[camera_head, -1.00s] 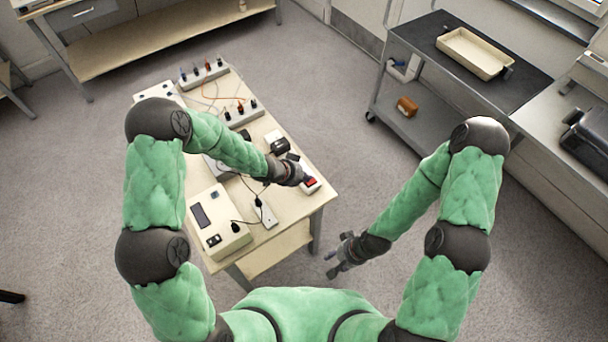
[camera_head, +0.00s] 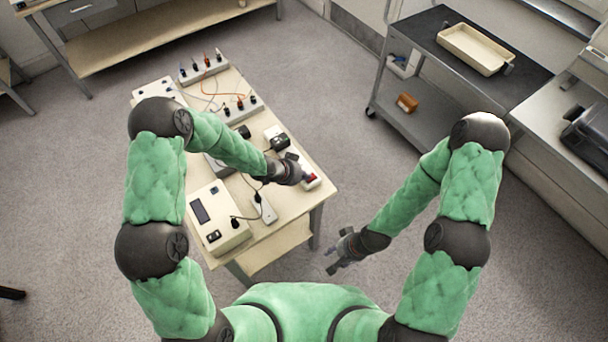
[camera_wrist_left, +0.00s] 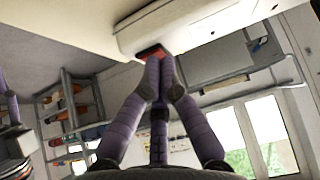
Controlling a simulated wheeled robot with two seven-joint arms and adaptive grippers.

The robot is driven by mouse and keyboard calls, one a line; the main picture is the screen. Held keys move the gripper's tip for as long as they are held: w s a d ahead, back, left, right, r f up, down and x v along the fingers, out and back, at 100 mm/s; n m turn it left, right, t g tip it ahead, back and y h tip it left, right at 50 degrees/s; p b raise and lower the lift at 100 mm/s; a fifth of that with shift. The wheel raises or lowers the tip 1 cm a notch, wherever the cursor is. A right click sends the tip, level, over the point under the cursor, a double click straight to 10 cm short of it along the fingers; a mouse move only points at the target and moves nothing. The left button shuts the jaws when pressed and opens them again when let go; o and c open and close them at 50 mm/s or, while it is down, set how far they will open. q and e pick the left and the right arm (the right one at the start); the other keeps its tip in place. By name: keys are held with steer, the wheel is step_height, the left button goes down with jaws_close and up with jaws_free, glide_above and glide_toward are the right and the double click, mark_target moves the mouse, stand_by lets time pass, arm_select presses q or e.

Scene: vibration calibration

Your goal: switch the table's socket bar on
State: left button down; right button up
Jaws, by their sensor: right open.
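A white socket bar (camera_head: 314,185) with a red switch lies at the table's right front edge in the head view. In the left wrist view the white bar (camera_wrist_left: 190,22) runs across the top, with the red switch (camera_wrist_left: 150,51) on its near face. My left gripper (camera_head: 303,177) is at the bar. In the left wrist view its fingertips (camera_wrist_left: 161,60) are together, empty, and at the red switch, which they partly cover. Contact and the switch's position are hard to tell. My right gripper (camera_head: 334,257) is open and empty, low beside the table's front right corner.
The table (camera_head: 285,238) also carries a cream box with a display (camera_head: 213,217), a white adapter (camera_head: 264,209), cables and plug strips (camera_head: 241,110) at the back. A grey trolley (camera_head: 436,127) with a cream tray (camera_head: 474,51) stands right. Floor between is clear.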

arm_select(q)
steer(key=shift+w+d+r+p, duration=0.4)
steer(key=shift+d+p, duration=0.1)
steer(key=shift+d, duration=0.05)
steer(key=shift+r, duration=0.1)
